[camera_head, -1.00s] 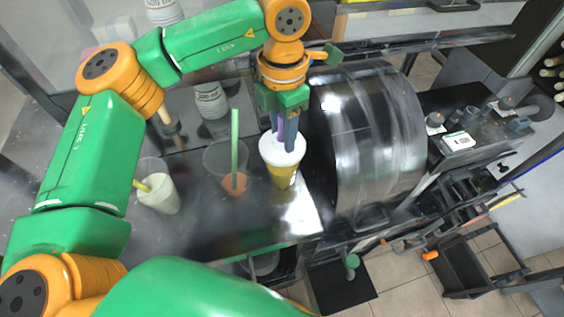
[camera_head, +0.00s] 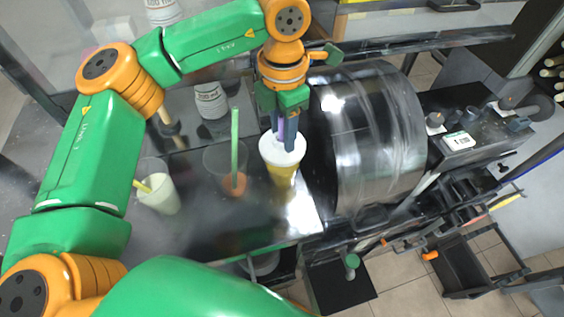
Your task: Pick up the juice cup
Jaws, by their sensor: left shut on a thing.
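The juice cup (camera_head: 282,172), yellow with a white rim, stands on the dark metal counter left of the large press drum. My left gripper (camera_head: 287,135) reaches down from above, its fingers at the cup's far rim. It is shut on the cup. The exact contact of the fingers is partly hidden by the cup's rim. My right gripper is not in view.
A clear cup with a green straw (camera_head: 234,150) stands just left of the juice cup. A pale cup with a yellow straw (camera_head: 160,195) is farther left. The press drum (camera_head: 370,145) closes off the right side. Stacked paper cups (camera_head: 211,100) stand behind.

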